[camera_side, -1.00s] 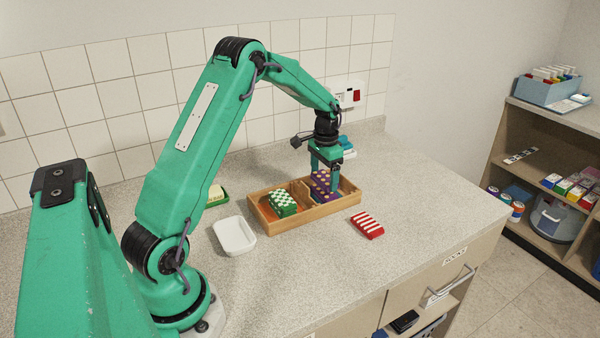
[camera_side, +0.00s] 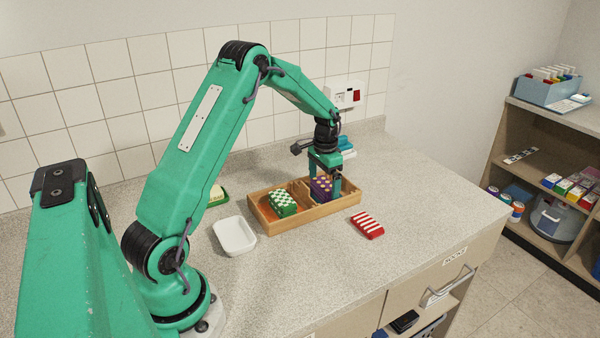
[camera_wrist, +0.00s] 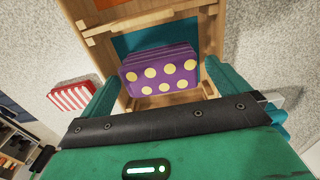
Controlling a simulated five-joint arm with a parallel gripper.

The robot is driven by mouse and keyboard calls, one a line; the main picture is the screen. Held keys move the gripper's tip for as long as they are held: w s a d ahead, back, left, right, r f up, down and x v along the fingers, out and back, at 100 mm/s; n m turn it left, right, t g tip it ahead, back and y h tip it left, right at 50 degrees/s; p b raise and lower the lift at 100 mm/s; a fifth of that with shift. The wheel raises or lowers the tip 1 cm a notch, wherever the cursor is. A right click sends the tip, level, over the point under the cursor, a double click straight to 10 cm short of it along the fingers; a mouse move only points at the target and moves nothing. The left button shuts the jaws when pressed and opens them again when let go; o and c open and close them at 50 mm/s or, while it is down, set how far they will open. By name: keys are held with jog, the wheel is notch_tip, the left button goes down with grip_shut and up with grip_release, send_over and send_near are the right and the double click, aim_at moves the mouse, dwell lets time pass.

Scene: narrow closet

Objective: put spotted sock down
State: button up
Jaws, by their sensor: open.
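The spotted sock (camera_side: 321,188), a folded purple bundle with yellow dots, sits in the right compartment of the wooden tray (camera_side: 300,226). It also shows in the wrist view (camera_wrist: 160,71), over a teal compartment floor. My gripper (camera_side: 326,176) is open directly above and around it. In the wrist view my gripper (camera_wrist: 163,90) has one finger on each side of the sock, with a gap visible on both sides. The sock's underside is hidden, so I cannot tell exactly how it rests.
A green-and-white checked bundle (camera_side: 283,202) lies in the tray's left compartment. A red-and-white striped bundle (camera_side: 367,225) lies on the counter right of the tray. A white dish (camera_side: 234,236) stands to the left. The counter's right side is clear.

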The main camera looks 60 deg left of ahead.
aim_at(324, 185)
jog(key=shift+r, duration=0.1)
notch_tip(324, 185, up, 12)
dwell(0.7)
dwell(0.4)
jog(key=s+d+r+t, duration=0.3)
jog(key=s+d+r, duration=0.8)
jog(key=d, duration=0.3)
jog(key=s+d+f+t, duration=0.1)
jog(key=s+d, duration=0.3)
jog(key=s, duration=0.3)
jog(key=s+d+f+t, duration=0.1)
jog(key=s+d, duration=0.3)
jog(key=s, duration=0.3)
jog(key=shift+t, duration=0.3)
